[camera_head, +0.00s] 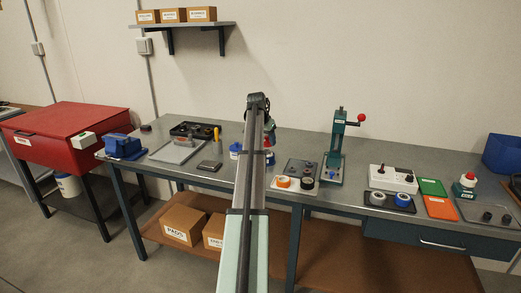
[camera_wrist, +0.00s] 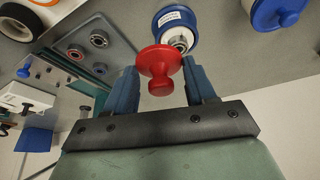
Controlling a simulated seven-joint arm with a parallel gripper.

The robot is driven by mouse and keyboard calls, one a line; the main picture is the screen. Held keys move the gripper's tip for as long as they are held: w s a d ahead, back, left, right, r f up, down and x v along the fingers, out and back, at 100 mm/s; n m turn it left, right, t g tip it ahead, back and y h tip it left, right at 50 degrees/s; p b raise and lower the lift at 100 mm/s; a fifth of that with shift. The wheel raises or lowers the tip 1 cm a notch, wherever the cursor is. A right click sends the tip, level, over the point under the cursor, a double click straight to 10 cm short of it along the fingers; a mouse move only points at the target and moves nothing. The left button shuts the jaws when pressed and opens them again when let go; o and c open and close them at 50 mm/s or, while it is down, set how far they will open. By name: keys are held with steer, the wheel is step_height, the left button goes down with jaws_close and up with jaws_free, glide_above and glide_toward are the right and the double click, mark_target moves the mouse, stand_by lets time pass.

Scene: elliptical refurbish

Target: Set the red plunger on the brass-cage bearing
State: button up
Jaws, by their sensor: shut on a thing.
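The red plunger (camera_wrist: 160,62), a flanged disc with a round knob, is between the two blue fingers of my gripper (camera_wrist: 161,76) in the wrist view. The fingers are shut on it. A blue-and-white container (camera_wrist: 173,17) with a metal part at its end shows right behind the plunger; I cannot tell whether they touch. Several ring-shaped bearings, one of them here (camera_wrist: 98,38), lie on a grey tray (camera_wrist: 118,55) to the upper left, apart from the plunger. I cannot tell which has the brass cage. In the head view my arm largely hides my gripper.
In the head view, the green press (camera_head: 336,150) stands right of my arm, near the grey tray (camera_head: 291,165). Orange and black rolls (camera_head: 307,183) lie in front. A white switch box (camera_head: 393,179) is farther right. Another blue-topped container (camera_wrist: 275,14) shows in the wrist view.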

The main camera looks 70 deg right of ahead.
steer(key=r, duration=0.1)
glide_above(268, 150)
steer(key=a, duration=0.1)
steer(key=shift+w+a+n, duration=0.1)
steer(key=shift+w+n, duration=0.15)
steer(key=shift+n, duration=0.05)
steer(key=shift+f, duration=2.75)
steer(key=shift+f, duration=0.6)
steer(key=o, duration=0.7)
steer(key=shift+o, duration=0.2)
steer(key=shift+r, duration=0.1)
steer(key=s+v, duration=0.1)
steer(key=v, duration=0.9)
steer(key=shift+w+a+r, duration=0.25)
steer(key=shift+w+r, duration=0.1)
steer(key=shift+w, duration=0.15)
